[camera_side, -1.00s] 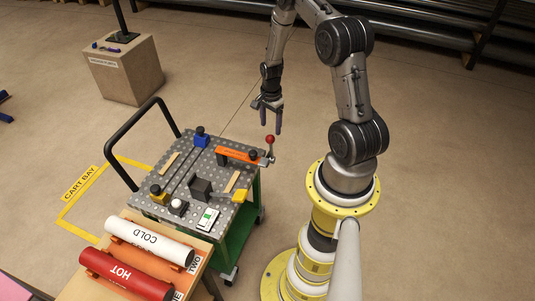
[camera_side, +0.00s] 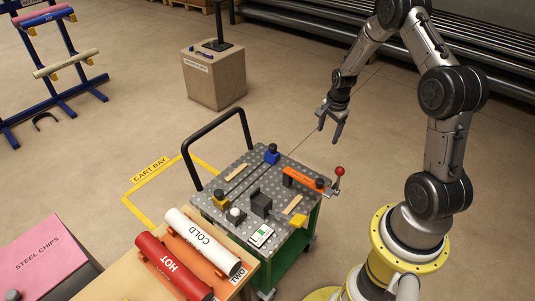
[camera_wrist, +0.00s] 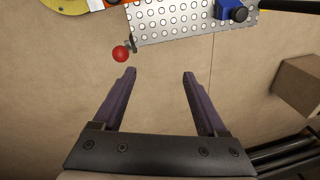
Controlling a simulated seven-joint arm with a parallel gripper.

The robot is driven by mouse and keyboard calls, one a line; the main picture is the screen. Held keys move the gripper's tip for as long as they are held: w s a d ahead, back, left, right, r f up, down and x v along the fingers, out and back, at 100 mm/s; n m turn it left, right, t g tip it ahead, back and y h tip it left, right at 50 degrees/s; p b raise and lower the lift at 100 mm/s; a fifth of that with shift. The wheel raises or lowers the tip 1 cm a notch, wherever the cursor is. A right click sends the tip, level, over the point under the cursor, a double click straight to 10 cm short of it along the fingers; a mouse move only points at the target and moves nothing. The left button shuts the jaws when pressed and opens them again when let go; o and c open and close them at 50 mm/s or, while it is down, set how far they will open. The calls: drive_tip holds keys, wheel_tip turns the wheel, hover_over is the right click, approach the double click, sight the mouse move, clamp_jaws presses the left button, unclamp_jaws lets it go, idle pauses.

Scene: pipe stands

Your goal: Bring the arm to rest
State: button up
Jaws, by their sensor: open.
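My gripper (camera_side: 333,124) is open and empty. It hangs in the air beyond the far edge of the cart, up and left of the red-knobbed lever in the side view. In the wrist view its two fingers (camera_wrist: 160,75) stand wide apart with only bare floor between them. My arm is bent, with its upper part raised high above the yellow base.
The cart's perforated top (camera_side: 237,183) carries an orange bar (camera_side: 303,180), a lever with a red knob (camera_side: 339,171) and a blue block (camera_side: 271,155). A white COLD pipe (camera_side: 203,242) and a red HOT pipe (camera_side: 172,267) lie nearby. A cardboard-coloured box (camera_side: 213,77) stands behind.

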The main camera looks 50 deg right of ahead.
drive_tip(key=w+a+r+n+t, duration=0.1)
drive_tip(key=w+a+r+n, duration=0.2)
drive_tip(key=r, duration=0.5)
drive_tip(key=w+a+r+t, duration=0.2)
drive_tip(key=a+r, duration=0.4)
drive_tip(key=r, duration=0.2)
drive_tip(key=s+a+r+n+t, duration=0.2)
drive_tip(key=s+a+r+n, duration=0.25)
drive_tip(key=a+r, duration=0.65)
drive_tip(key=s+a+r+n+t, duration=0.1)
drive_tip(key=s+a+r+n, duration=0.45)
drive_tip(key=s, duration=0.35)
drive_tip(key=s+a+f+n+g, duration=0.1)
drive_tip(key=s+f+n, duration=0.1)
drive_tip(key=s+n, duration=0.2)
drive_tip(key=s+a+f+n+y, duration=0.1)
drive_tip(key=s+f+n, duration=0.1)
drive_tip(key=s, duration=0.4)
drive_tip(key=shift+s+f+n+g, duration=0.2)
drive_tip(key=shift+f+n+g, duration=0.15)
drive_tip(key=shift+n, duration=0.55)
drive_tip(key=shift+r, duration=0.1)
